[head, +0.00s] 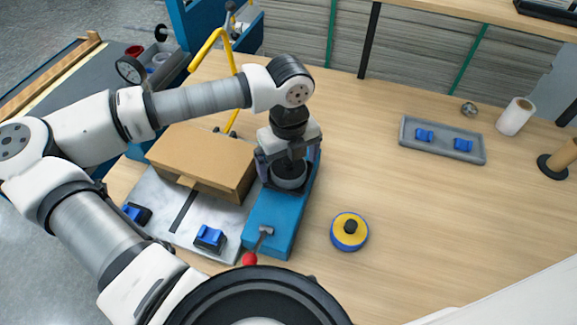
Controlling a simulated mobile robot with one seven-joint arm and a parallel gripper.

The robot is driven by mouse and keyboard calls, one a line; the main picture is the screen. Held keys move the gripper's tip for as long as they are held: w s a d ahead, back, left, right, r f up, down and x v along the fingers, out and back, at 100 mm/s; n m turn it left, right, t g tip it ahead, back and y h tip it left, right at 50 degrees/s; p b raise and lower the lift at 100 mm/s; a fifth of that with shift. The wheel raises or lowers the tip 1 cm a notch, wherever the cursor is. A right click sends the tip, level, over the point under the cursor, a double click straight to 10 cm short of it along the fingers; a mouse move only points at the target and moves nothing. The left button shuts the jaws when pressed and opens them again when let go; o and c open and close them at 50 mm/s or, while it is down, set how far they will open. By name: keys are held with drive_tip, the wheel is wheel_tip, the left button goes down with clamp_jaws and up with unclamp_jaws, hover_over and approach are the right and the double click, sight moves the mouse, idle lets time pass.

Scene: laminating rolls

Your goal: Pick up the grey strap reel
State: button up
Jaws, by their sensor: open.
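My gripper (289,170) points down over the blue tool body (270,225) at the middle of the workbench. Its jaws are open, with one finger at each side of a grey round piece (289,181). This piece looks like the grey strap reel, seated at the top of the blue body. The gripper hides its upper part, and I cannot tell whether the fingers touch it.
A cardboard box (205,160) lies close left of my gripper on a pale plate (160,205) with blue clamps. A red-knobbed lever (250,259) stands in front. A yellow-and-blue reel (349,232) and a grey tray (440,148) lie right. The bench between them is clear.

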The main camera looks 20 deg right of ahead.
drive_tip(key=c, duration=1.2)
